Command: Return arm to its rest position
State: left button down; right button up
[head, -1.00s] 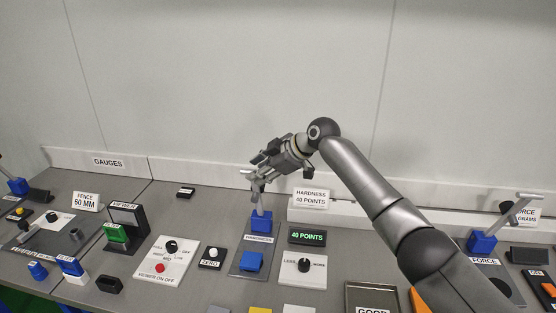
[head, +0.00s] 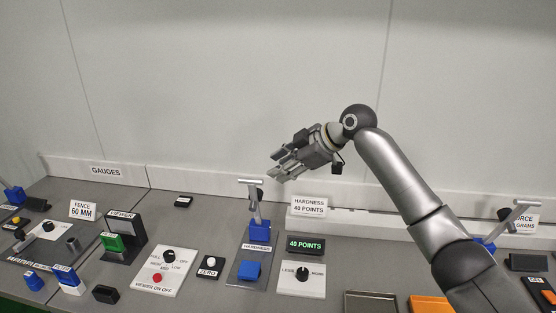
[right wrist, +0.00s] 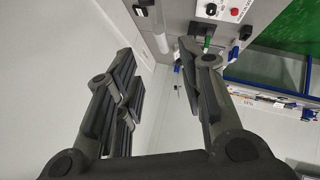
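My right gripper (head: 281,164) is in the air in front of the back wall, above and right of the hardness lever. In the right wrist view its two dark fingers (right wrist: 158,80) stand apart with nothing between them. My right arm reaches in from the lower right. The hardness lever (head: 252,200) is a grey T-handle on a blue base (head: 259,230), standing roughly upright and apart from the gripper. A blue block (head: 249,271) sits in front of it on the same plate. My left gripper is not in view.
A green display (head: 305,245) reads 40 POINTS, beside a dial panel (head: 301,280). A hardness sign (head: 309,206) stands below my right gripper. The viewer (head: 124,236) and a switch panel (head: 164,270) are left. Wall space above is clear.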

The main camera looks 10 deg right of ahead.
jog(key=s+a+f+m+g+h, duration=0.1)
jog(key=s+a+f+m, duration=0.1)
jog(key=s+f, duration=0.9)
jog(key=s+a+f+m+h, duration=0.1)
jog(key=s+f+m, duration=0.2)
jog(key=s+f, duration=0.8)
jog(key=s+d+f+m+g+h, duration=0.1)
jog(key=s+d+f+m+h, duration=0.2)
jog(key=s, duration=0.4)
jog(key=s+d+f+m+h, duration=0.1)
jog(key=s+d+f+m, duration=0.3)
jog(key=s, duration=0.4)
jog(key=s+d+f+m+g+h, duration=0.1)
jog(key=s+d+f+m, duration=0.1)
jog(key=s+d+f, duration=0.4)
jog(key=s+a+f+g+b, duration=0.1)
jog(key=s+f, duration=0.1)
jog(key=f, duration=1.1)
jog(key=s+f+b, duration=0.1)
jog(key=s+f, duration=0.1)
jog(key=f, duration=1.1)
jog(key=s+d+f+g, duration=0.1)
jog(key=s+d+f, duration=0.1)
jog(key=s+f, duration=1.3)
jog(key=shift+s+d+f+h+b, duration=0.3)
jog(key=shift+s+f+b, duration=0.15)
jog(key=shift+f, duration=0.2)
